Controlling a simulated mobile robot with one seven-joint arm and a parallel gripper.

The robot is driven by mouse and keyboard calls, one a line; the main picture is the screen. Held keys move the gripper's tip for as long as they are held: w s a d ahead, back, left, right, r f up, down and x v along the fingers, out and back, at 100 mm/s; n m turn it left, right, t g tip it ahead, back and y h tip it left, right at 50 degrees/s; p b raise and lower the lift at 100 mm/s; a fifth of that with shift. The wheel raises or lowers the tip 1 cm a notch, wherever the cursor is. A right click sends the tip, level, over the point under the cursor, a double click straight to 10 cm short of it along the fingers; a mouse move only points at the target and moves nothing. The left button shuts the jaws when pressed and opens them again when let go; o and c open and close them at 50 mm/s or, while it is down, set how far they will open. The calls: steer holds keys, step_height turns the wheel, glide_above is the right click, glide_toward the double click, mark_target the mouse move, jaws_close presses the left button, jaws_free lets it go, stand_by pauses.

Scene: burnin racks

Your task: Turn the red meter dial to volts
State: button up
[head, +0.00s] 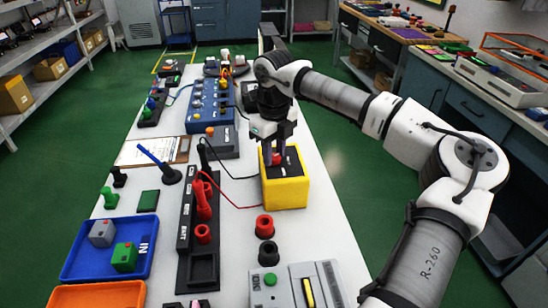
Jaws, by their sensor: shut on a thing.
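A yellow meter (288,193) with a dark top face stands on the white bench, right of the middle of the head view. Its small red dial (276,159) shows between the fingers of my gripper. My gripper (275,153) points down from above and is shut on the red dial. The fingers hide part of the dial and of the dark face. The dial's pointer and the markings around it are too small to read.
A black lead and a red lead run left from the meter. A black rack (184,220) with red probes stands left of it. A blue tray (75,262) and a grey device (290,290) are nearer. Red and black rings (264,226) lie close before the meter.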

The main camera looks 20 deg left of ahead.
mark_target(274, 157)
steer(key=m+b, duration=0.2)
steer(key=m, duration=0.3)
steer(key=shift+m+b, duration=0.4)
stand_by(0.4)
steer(key=o, duration=1)
steer(key=shift+c, duration=0.2)
steer(key=shift+r, duration=0.15)
step_height(274, 157, up, 14)
steer(key=shift+f+b, duration=0.2)
steer(key=shift+b, duration=0.2)
